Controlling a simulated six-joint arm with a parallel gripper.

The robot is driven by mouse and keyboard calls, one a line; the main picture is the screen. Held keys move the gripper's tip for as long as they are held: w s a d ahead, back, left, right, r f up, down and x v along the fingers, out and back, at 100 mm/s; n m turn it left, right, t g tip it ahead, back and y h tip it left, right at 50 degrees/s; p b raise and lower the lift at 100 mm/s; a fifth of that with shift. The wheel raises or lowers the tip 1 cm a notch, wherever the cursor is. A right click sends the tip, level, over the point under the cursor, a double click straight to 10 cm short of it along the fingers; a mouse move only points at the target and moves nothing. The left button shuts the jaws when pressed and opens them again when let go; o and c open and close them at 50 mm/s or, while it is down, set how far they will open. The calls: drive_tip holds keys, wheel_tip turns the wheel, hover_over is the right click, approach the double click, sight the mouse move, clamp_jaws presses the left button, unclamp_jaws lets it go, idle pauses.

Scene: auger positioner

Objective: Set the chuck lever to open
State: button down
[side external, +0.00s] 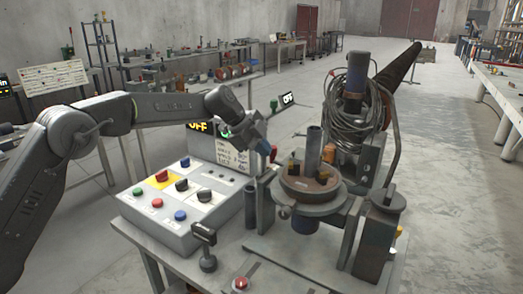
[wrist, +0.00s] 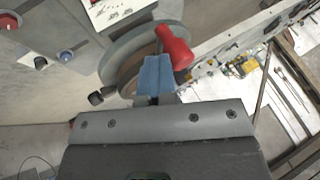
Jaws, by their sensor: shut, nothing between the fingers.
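A red rounded handle (wrist: 174,46), which looks like the chuck lever, stands just beyond my fingertips in the wrist view. A small red piece (side external: 273,153) shows at my gripper's tip in the side view. My gripper (wrist: 156,76) is shut and empty, its blue-grey fingers beside the handle; I cannot tell whether they touch.
A control box (side external: 185,205) with coloured buttons and black knobs stands left of the chuck. A black-handled post (side external: 205,245) and a red button (side external: 241,284) are in front. A coiled cable (side external: 355,105) hangs behind the chuck.

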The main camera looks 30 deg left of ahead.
drive_tip(key=shift+a, duration=0.15)
drive_tip(key=s+a+r, duration=0.5)
drive_tip(key=s+r, duration=0.3)
drive_tip(key=s+r+n+y, duration=0.25)
drive_tip(key=s+n, duration=0.25)
drive_tip(key=s, duration=0.5)
drive_tip(key=s+f+n+y, duration=0.1)
drive_tip(key=s+n, duration=0.3)
drive_tip(key=s, duration=0.4)
drive_tip(key=s+a+f+n+y, duration=0.1)
drive_tip(key=s+f+n, duration=0.3)
drive_tip(key=s, duration=0.4)
drive_tip(key=s+f+n+y, duration=0.1)
drive_tip(key=s+f+n, duration=0.2)
drive_tip(key=s, duration=0.6)
drive_tip(key=shift+a+f+n, duration=0.15)
drive_tip(key=shift+a+n, duration=0.1)
drive_tip(key=shift+n, duration=0.85)
